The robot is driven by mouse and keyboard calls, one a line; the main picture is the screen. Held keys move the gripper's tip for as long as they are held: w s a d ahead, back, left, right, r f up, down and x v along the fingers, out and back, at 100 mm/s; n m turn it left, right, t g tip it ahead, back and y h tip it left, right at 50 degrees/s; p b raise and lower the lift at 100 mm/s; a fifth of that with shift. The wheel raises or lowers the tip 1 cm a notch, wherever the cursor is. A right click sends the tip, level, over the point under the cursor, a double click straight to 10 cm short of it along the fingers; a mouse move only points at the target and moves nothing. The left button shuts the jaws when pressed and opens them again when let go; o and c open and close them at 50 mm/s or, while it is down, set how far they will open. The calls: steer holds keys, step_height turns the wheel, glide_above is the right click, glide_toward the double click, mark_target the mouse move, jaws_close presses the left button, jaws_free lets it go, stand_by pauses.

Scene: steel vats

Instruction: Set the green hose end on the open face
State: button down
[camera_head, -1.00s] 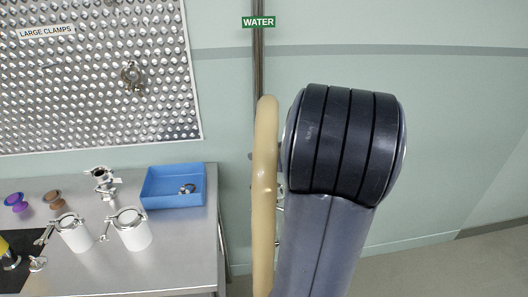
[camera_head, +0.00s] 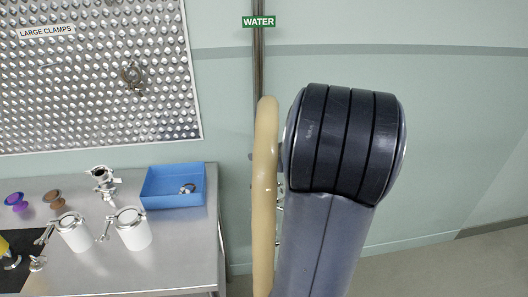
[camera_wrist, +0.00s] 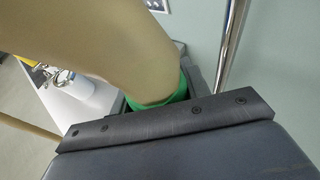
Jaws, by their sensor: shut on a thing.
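The green hose end (camera_wrist: 163,110) is a green band on a thick tan hose (camera_wrist: 135,50) in the wrist view. My gripper (camera_wrist: 158,100) is shut on it, with dark jaw parts beside the band. The hose hides most of the jaws and the tip of the end. In the head view the tan hose (camera_head: 265,190) rises beside my arm, and my gripper is hidden. Two white cylinders with steel tops, one on the left (camera_head: 74,235) and one on the right (camera_head: 133,233), stand on the steel table with clamps at their rims. I cannot tell which face is the open one.
The steel table (camera_head: 180,245) also bears a blue bin (camera_head: 172,203) with a clamp in it, a steel fitting (camera_head: 103,181), and purple (camera_head: 16,201) and brown (camera_head: 56,199) spools. A vertical pipe (camera_head: 259,60) marked WATER runs down the wall. Floor at right is clear.

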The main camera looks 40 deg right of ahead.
steer(key=shift+f, duration=0.1)
steer(key=c, duration=0.7)
jaws_free()
steer(key=shift+f, duration=0.1)
steer(key=shift+s, duration=0.1)
steer(key=b+v, duration=0.1)
steer(key=v, duration=0.9)
steer(key=shift+s+d+r, duration=0.1)
steer(key=shift+s+r, duration=0.1)
steer(key=shift+s, duration=0.15)
steer(key=shift+w, duration=0.15)
steer(key=p+x, duration=0.1)
steer(key=x, duration=0.9)
steer(key=shift+w+f, duration=0.15)
steer(key=shift+w, duration=0.15)
steer(key=shift+r, duration=0.2)
